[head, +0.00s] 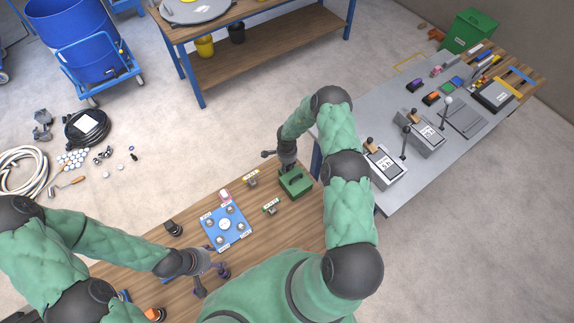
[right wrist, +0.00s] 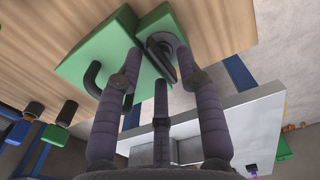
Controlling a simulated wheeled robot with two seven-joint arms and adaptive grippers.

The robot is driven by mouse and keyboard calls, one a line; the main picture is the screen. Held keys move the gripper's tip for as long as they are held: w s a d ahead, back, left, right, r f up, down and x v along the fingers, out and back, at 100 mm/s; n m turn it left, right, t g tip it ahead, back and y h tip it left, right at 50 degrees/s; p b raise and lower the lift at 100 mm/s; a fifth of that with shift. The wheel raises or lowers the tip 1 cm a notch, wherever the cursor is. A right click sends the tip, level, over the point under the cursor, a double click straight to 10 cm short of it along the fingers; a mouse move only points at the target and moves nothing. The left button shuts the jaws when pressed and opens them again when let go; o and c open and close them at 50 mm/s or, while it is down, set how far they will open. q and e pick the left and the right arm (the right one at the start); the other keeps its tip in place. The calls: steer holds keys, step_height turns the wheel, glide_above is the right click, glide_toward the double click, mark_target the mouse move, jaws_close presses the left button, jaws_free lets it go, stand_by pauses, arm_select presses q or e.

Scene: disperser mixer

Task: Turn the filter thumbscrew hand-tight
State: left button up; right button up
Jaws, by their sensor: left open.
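A green box-shaped housing (head: 295,183) stands at the right end of the wooden table. In the right wrist view its green face (right wrist: 90,60) carries a black curved handle (right wrist: 94,78) and a grey round seat with a dark flat-winged thumbscrew (right wrist: 160,60). My right gripper (right wrist: 158,62) reaches to the thumbscrew. Its fingers are spread, with the right fingertip close beside the wing and a gap on the left; contact is unclear. In the head view my right gripper (head: 287,158) is just above the housing. My left gripper (head: 212,273) is open near the table's front, away from the housing.
A blue plate (head: 226,228) with several round posts and labels lies left of the housing. Small labelled parts (head: 270,207) lie between them. A grey bench (head: 385,120) with levered devices stands at the right. Bare wood (head: 275,228) shows in front of the housing.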

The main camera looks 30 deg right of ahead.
steer(key=shift+f, duration=0.3)
steer(key=shift+c, duration=0.3)
jaws_close()
